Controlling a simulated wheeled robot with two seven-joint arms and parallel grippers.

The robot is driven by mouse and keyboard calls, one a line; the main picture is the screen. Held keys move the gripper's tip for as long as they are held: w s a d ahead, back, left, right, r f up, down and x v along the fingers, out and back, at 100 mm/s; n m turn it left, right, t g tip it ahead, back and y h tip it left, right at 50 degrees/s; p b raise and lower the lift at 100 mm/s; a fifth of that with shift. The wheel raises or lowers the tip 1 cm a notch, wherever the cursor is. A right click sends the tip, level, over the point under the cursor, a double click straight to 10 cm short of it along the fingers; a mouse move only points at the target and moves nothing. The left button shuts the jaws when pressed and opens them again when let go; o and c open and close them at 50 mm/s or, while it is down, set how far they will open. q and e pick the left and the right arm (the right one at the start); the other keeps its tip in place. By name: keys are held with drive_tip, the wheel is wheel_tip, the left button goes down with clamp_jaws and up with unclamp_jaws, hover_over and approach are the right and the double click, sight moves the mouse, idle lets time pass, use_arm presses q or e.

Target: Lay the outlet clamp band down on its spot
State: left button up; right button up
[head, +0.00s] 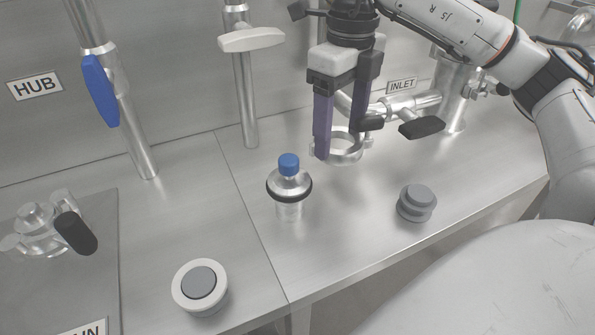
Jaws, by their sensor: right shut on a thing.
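The outlet clamp band (345,158) is an open metal ring with a dark handle (371,123) beside it. It is at the level of the purple fingertips, right of centre. My right gripper (343,138) points down from above and is shut on the band. One finger is at the ring's left side; the other finger's tip is partly hidden. I cannot tell whether the band touches the steel bench (345,210). My left gripper is not in view.
A grey stepped plug (417,202) is at the right. INLET piping (410,108) with a black handle is close behind. A round button (200,287) is at the front left.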

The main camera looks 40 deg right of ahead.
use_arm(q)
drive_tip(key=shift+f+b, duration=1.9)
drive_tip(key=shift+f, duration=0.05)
use_arm(e)
drive_tip(key=shift+f, duration=2.65)
drive_tip(key=o, duration=1.3)
drive_tip(key=shift+c, duration=0.2)
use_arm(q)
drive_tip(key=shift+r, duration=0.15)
use_arm(e)
drive_tip(key=shift+r+p, duration=0.45)
drive_tip(key=shift+r, duration=0.05)
drive_tip(key=shift+r+p, duration=0.65)
drive_tip(key=shift+r, duration=0.1)
drive_tip(key=shift+r+p, duration=0.9)
drive_tip(key=shift+r, duration=0.1)
use_arm(q)
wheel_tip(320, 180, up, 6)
drive_tip(key=p, duration=0.4)
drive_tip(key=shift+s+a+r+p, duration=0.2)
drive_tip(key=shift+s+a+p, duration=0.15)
drive_tip(key=shift+p, duration=0.05)
use_arm(e)
drive_tip(key=shift+r, duration=2.75)
